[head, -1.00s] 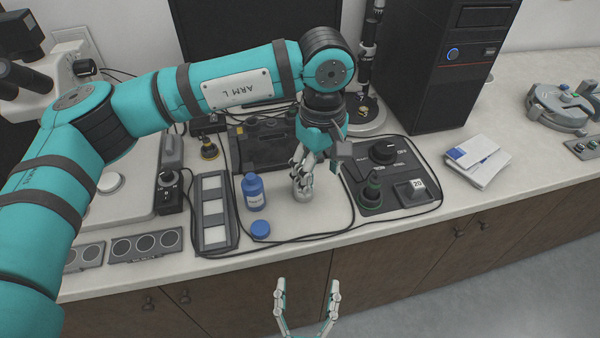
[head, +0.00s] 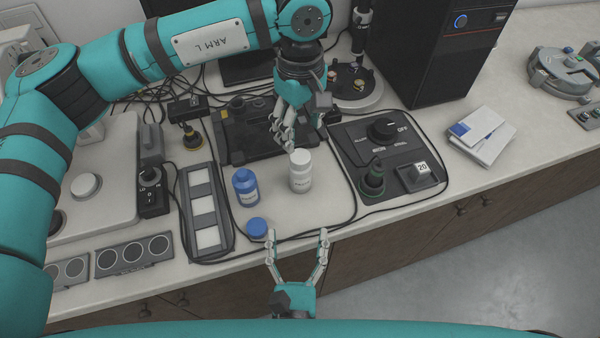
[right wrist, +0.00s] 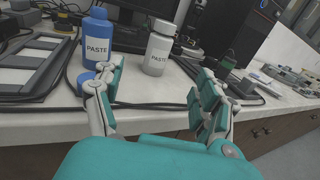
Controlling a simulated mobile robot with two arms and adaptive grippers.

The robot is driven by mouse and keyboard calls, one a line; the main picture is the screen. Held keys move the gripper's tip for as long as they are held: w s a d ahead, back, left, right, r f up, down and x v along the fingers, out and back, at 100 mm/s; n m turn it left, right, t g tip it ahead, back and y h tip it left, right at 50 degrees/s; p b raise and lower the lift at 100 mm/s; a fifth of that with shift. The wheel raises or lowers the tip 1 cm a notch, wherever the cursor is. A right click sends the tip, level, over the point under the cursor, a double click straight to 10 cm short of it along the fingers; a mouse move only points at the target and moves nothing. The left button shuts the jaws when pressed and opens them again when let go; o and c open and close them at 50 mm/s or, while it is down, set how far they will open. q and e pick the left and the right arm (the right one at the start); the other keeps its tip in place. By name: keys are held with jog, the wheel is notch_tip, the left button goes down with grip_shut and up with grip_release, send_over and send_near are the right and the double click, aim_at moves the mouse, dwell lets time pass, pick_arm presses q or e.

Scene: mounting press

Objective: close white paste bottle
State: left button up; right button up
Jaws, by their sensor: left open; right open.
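The white paste bottle (head: 300,177) stands upright on the counter, with a white cap (head: 300,157) seated on its top; how tight it is I cannot tell. It also shows upright in the right wrist view (right wrist: 157,56), beyond and between the fingertips. My left gripper (head: 283,142) is open, just behind and above the bottle, apart from it. My right gripper (head: 298,238) is open and empty in front of the bottle, by the counter's front edge; it also shows in the right wrist view (right wrist: 153,82).
A blue paste bottle (head: 245,188) stands left of the white one, with a blue cap (head: 257,228) lying in front of it. A control box (head: 388,150) is to the right and a slotted grey tray (head: 206,212) to the left. A black cable runs along the front.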

aim_at(300, 178)
jog(key=w, duration=1.6)
jog(key=shift+w+d, duration=0.15)
jog(key=shift+d, duration=0.15)
jog(key=shift+c, duration=0.2)
grip_shut()
